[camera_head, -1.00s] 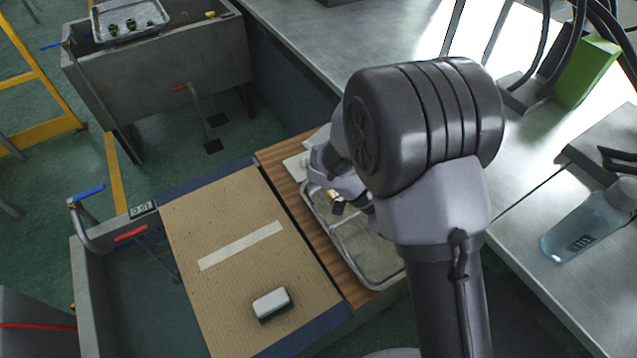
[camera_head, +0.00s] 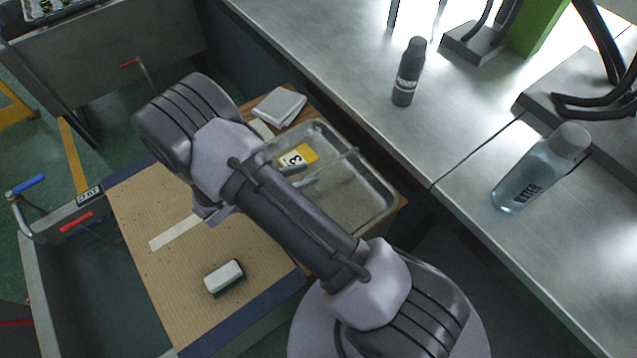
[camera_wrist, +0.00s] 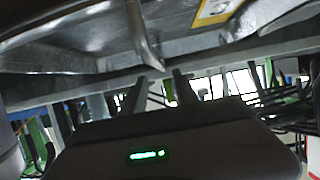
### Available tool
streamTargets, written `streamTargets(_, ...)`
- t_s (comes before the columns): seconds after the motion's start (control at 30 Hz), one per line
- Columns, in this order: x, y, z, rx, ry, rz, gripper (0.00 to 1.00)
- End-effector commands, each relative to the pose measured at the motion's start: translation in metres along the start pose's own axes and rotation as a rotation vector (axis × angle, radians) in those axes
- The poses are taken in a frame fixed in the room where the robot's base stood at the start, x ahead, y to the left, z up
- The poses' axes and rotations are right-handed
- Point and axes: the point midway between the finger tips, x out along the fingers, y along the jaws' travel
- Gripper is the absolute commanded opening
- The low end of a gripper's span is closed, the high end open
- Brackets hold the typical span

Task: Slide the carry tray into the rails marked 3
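The carry tray (camera_head: 378,222) is a shallow clear-grey metal tray on a wooden board, with a bar across it and a yellow label reading 3 (camera_head: 296,157) near its left end. My arm crosses in front of its lower left side. My gripper is hidden behind my arm in the head view. In the wrist view my gripper (camera_wrist: 158,82) shows two separated fingers with a clear gap and nothing gripped. A metal surface with a bar and a yellow label (camera_wrist: 215,10) hangs across the top of that view. I cannot make out the rails marked 3.
A cardboard-topped bench (camera_head: 165,285) holds a white-topped sponge (camera_head: 224,277). A folded grey cloth (camera_head: 279,107) lies behind the tray. A steel counter (camera_head: 465,120) at right bears a dark bottle (camera_head: 408,75) and a clear bottle (camera_head: 540,170).

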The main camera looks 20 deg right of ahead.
Motion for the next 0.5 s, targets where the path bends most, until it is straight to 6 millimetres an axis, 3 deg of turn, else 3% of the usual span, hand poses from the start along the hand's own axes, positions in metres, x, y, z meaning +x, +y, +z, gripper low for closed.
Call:
streamTargets(0.3,0.052,-0.001,0.008,0.000,-0.001,0.004,0.35)
streamTargets(0.5,0.063,-0.001,0.006,-0.001,-0.002,0.000,0.35)
